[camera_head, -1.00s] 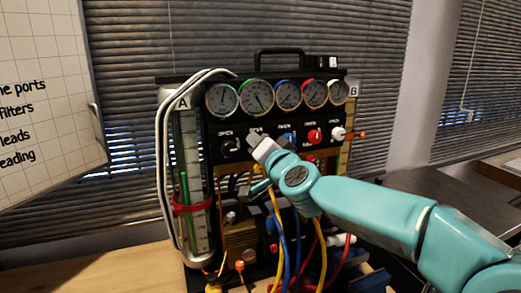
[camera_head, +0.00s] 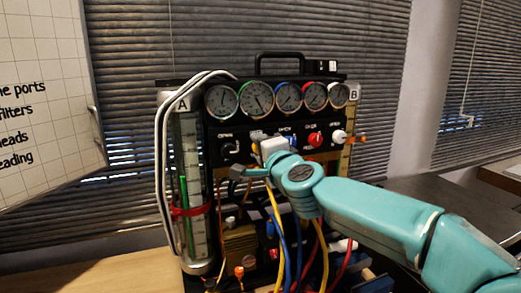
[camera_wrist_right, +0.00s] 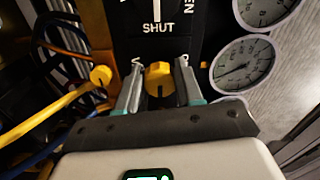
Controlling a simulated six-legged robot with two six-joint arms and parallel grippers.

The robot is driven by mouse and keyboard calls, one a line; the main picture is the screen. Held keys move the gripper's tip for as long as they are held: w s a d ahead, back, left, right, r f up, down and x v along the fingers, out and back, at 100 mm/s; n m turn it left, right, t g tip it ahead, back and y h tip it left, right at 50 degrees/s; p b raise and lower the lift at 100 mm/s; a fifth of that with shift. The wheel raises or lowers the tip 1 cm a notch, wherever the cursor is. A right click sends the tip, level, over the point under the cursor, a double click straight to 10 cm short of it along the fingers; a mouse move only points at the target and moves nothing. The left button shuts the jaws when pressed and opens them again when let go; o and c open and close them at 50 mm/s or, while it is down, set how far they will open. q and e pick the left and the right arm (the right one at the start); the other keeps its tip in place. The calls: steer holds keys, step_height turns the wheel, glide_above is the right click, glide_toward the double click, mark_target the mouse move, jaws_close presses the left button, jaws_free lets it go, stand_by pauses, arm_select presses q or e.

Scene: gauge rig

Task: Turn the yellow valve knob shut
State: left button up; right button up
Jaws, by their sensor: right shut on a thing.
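The yellow valve knob (camera_wrist_right: 158,77) shows in the right wrist view, with a dark line on it, below the word SHUT on the black panel (camera_wrist_right: 168,45). My right gripper (camera_head: 250,161) is at the front of the gauge rig, below the gauges. In the right wrist view its two fingers stand on either side of the knob, shut on it. In the head view the gripper and wrist hide most or all of this knob. My left gripper is in neither view.
A row of several round gauges (camera_head: 257,97) spans the rig's top. Black, blue, red (camera_head: 315,138) and white knobs sit below it. Yellow, blue and red hoses hang under my right wrist. A clear tube (camera_head: 188,190) stands at left.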

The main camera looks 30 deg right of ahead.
steer(key=shift+f, duration=0.15)
steer(key=o, duration=1)
steer(key=shift+s, duration=0.1)
steer(key=shift+o, duration=0.2)
steer(key=p+v, duration=0.1)
steer(key=v, duration=1.5)
steer(key=shift+p, duration=0.4)
steer(key=shift+s, duration=0.15)
